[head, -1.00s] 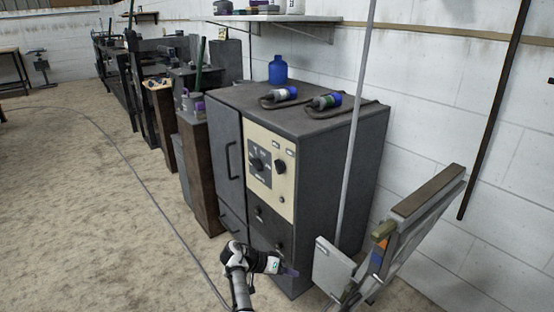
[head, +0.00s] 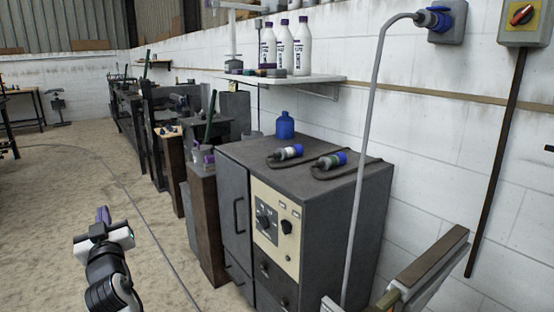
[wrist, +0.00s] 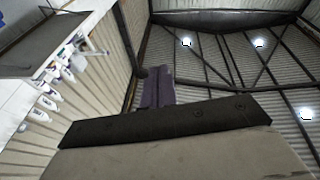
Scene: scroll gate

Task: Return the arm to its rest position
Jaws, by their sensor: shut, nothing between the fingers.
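My gripper (head: 104,216) is at the lower left of the head view, at the end of my raised arm. Its purple fingers point up and are closed together with nothing between them. It is held clear over the sandy floor, apart from the grey cabinet. In the wrist view the shut purple fingers (wrist: 158,87) show against the roof.
The grey cabinet (head: 320,215) stands right of my gripper, with two blue-ended connectors and a blue bottle (head: 285,124) on top. A shelf (head: 300,80) with white bottles hangs above. A grey cable (head: 362,150) runs up to a wall socket (head: 440,22). Floor (head: 60,190) at left is open.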

